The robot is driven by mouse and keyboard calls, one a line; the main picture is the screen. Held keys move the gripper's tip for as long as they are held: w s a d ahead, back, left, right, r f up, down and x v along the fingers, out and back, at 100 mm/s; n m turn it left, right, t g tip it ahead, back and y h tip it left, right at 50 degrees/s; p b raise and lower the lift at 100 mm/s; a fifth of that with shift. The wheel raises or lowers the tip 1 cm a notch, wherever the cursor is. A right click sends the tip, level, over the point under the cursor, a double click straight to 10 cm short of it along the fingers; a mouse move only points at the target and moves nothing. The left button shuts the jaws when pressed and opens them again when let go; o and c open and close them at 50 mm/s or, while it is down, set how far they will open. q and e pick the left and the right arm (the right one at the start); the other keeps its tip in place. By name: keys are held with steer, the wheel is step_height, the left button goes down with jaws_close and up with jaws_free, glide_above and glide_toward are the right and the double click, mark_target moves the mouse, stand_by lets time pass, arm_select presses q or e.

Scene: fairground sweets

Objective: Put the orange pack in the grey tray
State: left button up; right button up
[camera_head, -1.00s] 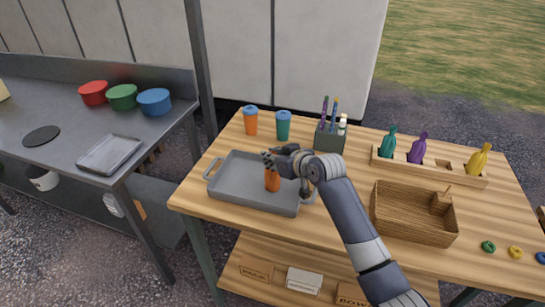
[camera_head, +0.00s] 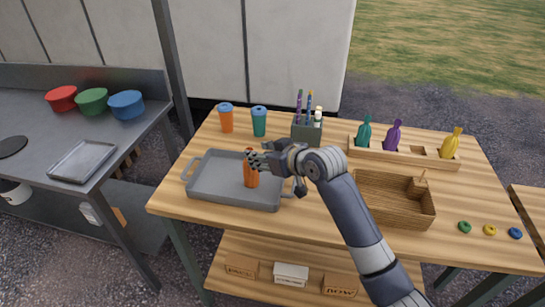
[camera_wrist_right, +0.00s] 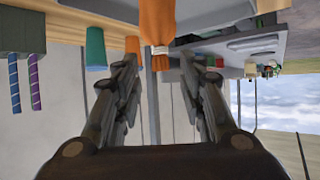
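The orange pack (camera_head: 251,178) stands upright in the grey tray (camera_head: 205,190), right of the tray's middle. My right gripper (camera_head: 257,161) is beside the pack's upper part, reaching in from the right over the tray. In the right wrist view, which is upside down, its fingers (camera_wrist_right: 158,72) are spread apart. The orange pack (camera_wrist_right: 157,22), with a pale tie near its top, shows between and beyond the fingertips, with a gap on either side. The fingers hide part of the pack in the head view. My left gripper is not in view.
An orange cup (camera_head: 226,120), a teal cup (camera_head: 259,122) and a pen holder (camera_head: 307,131) stand behind the tray. The table's front left corner is clear.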

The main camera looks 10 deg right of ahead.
steer(key=v, duration=0.5)
steer(key=shift+s+d+r, duration=0.1)
steer(key=shift+s+r, duration=0.05)
steer(key=shift+s, duration=0.05)
